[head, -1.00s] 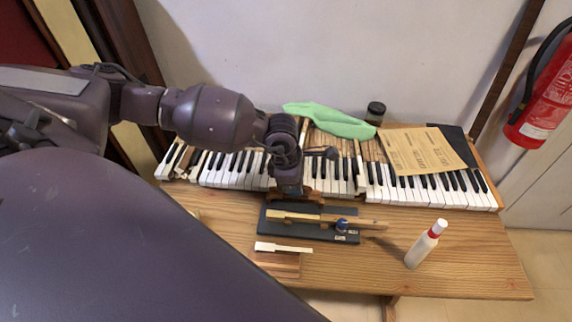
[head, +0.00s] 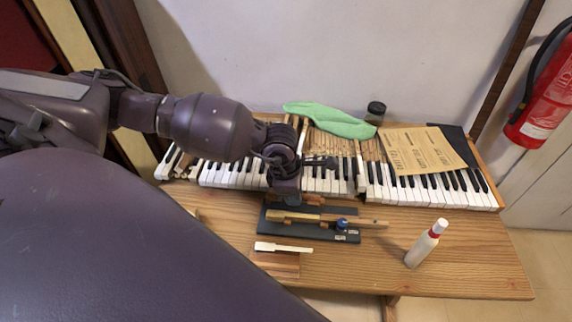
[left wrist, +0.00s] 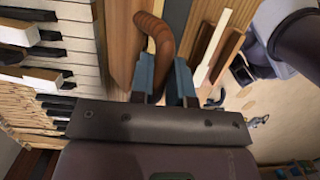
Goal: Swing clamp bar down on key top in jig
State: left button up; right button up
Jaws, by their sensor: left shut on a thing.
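The jig is a dark board (head: 350,238) on the table in front of the keys. A wooden key stick (head: 368,223) lies along it, with a blue knob (head: 342,223) near its right part. A white key top (head: 284,247) lies on a wooden block just in front of the jig; a white strip (left wrist: 212,48) beside brown wood shows in the left wrist view. My left gripper (head: 288,202) is at the jig's back left. In the left wrist view its blue-grey fingers (left wrist: 163,88) are shut on a brown curved bar (left wrist: 156,35), apparently the clamp bar. My right gripper is out of view.
The keyboard (head: 430,190) runs behind the jig. A green cloth (head: 330,120), a dark jar (head: 375,112) and sandpaper sheets (head: 425,151) lie at the back. The table's right front is clear.

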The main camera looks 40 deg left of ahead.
pick_arm(q)
jog(key=shift+s, duration=0.1)
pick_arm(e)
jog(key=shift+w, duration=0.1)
pick_arm(q)
jog(key=shift+s+d+f+b, duration=0.45)
jog(key=shift+s+f, duration=0.25)
jog(key=shift+f, duration=0.15)
jog(key=shift+s+d+f+b, duration=0.35)
jog(key=shift+s+d+f, duration=0.1)
jog(key=shift+s+f, duration=0.3)
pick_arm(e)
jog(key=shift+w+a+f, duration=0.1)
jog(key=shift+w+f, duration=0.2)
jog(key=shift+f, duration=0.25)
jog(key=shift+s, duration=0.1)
